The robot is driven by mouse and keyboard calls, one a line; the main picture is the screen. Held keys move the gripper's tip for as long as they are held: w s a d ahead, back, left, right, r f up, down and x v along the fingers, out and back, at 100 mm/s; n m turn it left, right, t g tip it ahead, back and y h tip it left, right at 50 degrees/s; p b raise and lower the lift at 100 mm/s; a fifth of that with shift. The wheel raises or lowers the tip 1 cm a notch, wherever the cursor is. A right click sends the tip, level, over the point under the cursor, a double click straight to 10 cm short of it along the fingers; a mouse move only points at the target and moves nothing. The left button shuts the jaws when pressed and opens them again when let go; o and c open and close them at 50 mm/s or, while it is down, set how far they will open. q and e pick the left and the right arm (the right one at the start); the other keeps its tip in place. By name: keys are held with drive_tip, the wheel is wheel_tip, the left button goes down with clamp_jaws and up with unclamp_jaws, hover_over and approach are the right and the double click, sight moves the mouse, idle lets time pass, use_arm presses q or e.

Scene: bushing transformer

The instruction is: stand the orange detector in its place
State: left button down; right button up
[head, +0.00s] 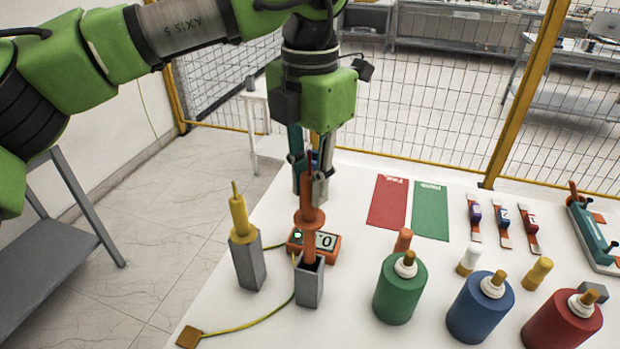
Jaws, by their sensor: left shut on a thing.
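The orange detector (308,220) is upright, with a round flange around its middle. My left gripper (312,190) is shut on its upper part from above. The detector's lower end is at the mouth of a grey square holder (309,286) on the white table. It appears to reach just into the opening, but how deep I cannot tell. A yellow detector (239,216) stands upright in a matching grey holder (248,265) to the left. My right gripper is not in view.
An orange meter (326,244) with a display sits right behind the holder. A yellow-green cable (245,325) runs along the table's left side. Green (401,290), blue (480,308) and red (562,320) bushings stand to the right. Red (388,203) and green (430,210) mats lie behind.

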sight(310, 233)
use_arm(q)
drive_tip(key=shift+f+b, duration=1.35)
drive_tip(key=shift+f, duration=0.5)
drive_tip(key=shift+f+b, duration=2.35)
drive_tip(key=shift+f, duration=0.7)
drive_tip(key=shift+f+b, duration=0.5)
drive_tip(key=shift+f, duration=0.15)
drive_tip(key=c, duration=1.8)
unclamp_jaws()
